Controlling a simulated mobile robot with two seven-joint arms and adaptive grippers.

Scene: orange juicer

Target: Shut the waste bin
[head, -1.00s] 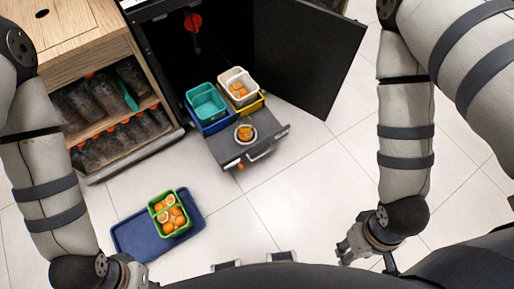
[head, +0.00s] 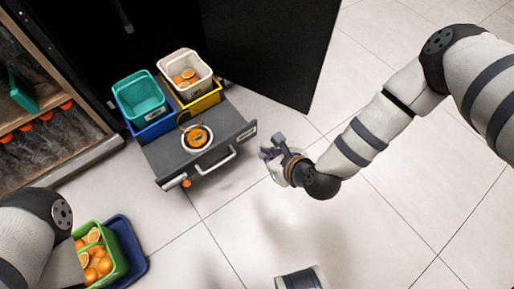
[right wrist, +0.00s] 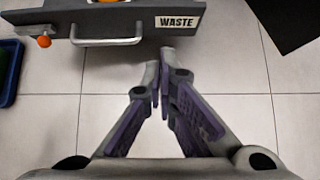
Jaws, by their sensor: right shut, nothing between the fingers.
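The waste bin (head: 171,156) is a dark grey pull-out drawer, standing out from the black cabinet in the head view. Its front has a metal handle (head: 217,161) and a white label. In the right wrist view the label reads "WASTE" (right wrist: 178,21), and the handle (right wrist: 107,41) is at its left. My right gripper (head: 269,149) is shut and empty, just off the drawer front's right end, apart from the handle. Its closed fingers (right wrist: 161,72) point toward the drawer in the right wrist view. My left arm shows at the lower left of the head view; its gripper is out of view.
A teal bin (head: 139,98) and a white bin (head: 184,72) stand behind the drawer's top. The black cabinet door (head: 285,45) stands open to the right. A blue tray (head: 127,249) with a green orange box (head: 112,257) is lower left. Tiled floor is clear in front.

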